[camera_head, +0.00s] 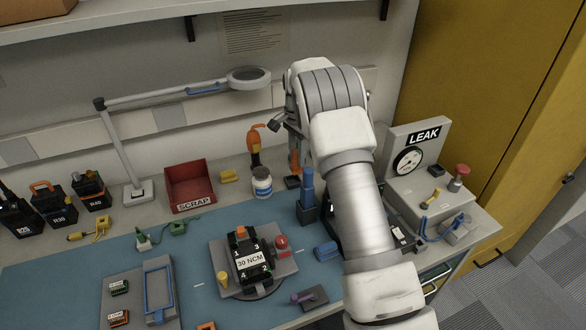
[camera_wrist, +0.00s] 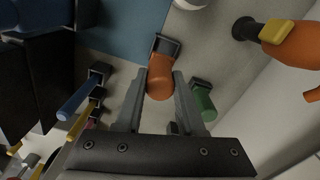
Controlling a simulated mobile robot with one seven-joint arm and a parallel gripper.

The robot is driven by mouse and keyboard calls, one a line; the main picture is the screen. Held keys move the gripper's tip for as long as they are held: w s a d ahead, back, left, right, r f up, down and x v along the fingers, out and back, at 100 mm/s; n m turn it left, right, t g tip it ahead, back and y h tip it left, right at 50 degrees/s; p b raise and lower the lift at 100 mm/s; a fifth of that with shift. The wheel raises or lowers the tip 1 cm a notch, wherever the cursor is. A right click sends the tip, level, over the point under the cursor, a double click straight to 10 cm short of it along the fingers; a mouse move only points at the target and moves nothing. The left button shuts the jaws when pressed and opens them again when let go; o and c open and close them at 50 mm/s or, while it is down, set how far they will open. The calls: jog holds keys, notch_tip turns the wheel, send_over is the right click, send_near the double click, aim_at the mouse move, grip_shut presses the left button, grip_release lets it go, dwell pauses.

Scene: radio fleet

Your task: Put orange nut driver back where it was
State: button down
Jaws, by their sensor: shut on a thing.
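The orange nut driver shows in the wrist view (camera_wrist: 160,82) as an orange handle between the two fingers of my gripper (camera_wrist: 160,88). The fingers are shut on it. A small dark block-shaped holder (camera_wrist: 166,46) is at the handle's far end; I cannot tell whether the driver is seated in it or just above it. In the head view the orange handle (camera_head: 294,162) shows beside my arm at the back of the bench, above a small dark block (camera_head: 292,182). My arm hides most of the gripper there.
A green-handled tool (camera_wrist: 203,103) stands close to the right finger. Blue (camera_wrist: 76,98) and yellow handles stand to the left. An orange-handled tool (camera_head: 255,146), a white jar (camera_head: 262,182) and a red scrap bin (camera_head: 190,183) stand nearby. A black radio (camera_head: 248,262) sits on a fixture.

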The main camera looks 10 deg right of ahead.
aim_at(293, 168)
jog(key=shift+a+f, duration=0.45)
jog(key=shift+a, duration=0.15)
jog(key=shift+f, duration=1.9)
jog(key=shift+f, duration=0.2)
jog(key=c, duration=0.5)
grip_release()
jog(key=shift+r, duration=0.1)
